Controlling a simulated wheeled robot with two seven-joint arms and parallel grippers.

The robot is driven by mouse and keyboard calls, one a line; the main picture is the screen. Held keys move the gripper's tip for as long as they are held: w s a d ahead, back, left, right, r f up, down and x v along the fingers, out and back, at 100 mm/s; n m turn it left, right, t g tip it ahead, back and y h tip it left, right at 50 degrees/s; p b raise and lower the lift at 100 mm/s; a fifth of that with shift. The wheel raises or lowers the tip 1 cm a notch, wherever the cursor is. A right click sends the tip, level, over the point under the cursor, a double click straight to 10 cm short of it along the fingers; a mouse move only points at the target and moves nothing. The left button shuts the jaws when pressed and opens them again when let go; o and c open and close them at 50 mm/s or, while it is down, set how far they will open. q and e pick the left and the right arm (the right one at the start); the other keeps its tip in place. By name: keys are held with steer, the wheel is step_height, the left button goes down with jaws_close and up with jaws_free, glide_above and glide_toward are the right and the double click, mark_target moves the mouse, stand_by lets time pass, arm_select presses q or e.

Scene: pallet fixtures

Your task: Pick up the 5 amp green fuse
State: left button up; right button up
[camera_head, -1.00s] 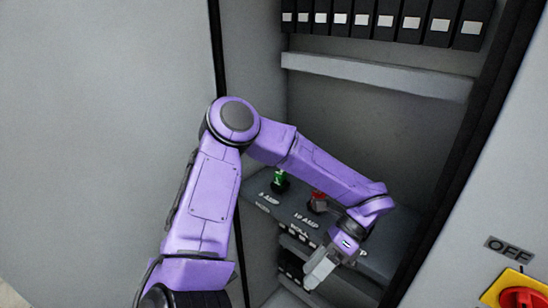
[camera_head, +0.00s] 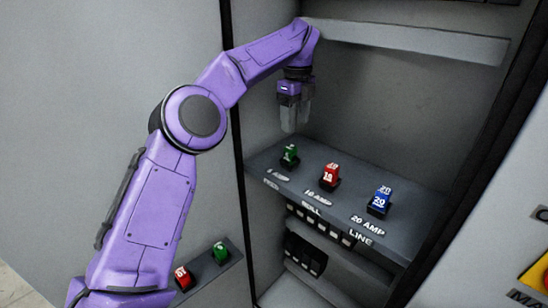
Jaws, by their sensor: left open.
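The green fuse (camera_head: 290,156) stands in a black holder at the left end of the dark shelf inside the cabinet, above a partly readable amp label. A second green fuse (camera_head: 220,252) sits on a small ledge at the lower left, beside a red one. My left gripper (camera_head: 289,128) points down, just above the green fuse on the shelf and apart from it. It is open and empty, seen nearly edge-on. My right gripper is not in view.
A red fuse (camera_head: 330,174) and a blue fuse (camera_head: 380,200) stand to the right on the dark shelf (camera_head: 405,232). Another red fuse (camera_head: 183,278) is on the lower-left ledge. A pale bar (camera_head: 420,42) crosses the cabinet above. Cabinet walls enclose both sides.

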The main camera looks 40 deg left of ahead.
mark_target(290, 147)
arm_select(q)
steer(key=f, duration=0.3)
steer(key=s+f, duration=0.1)
steer(key=f, duration=0.5)
steer(key=shift+s+a+f+p, duration=0.1)
steer(key=shift+s+a+p, duration=0.1)
steer(key=shift+p, duration=0.1)
steer(key=shift+w+f, duration=0.15)
steer(key=shift+f, duration=0.2)
steer(key=c, duration=1.1)
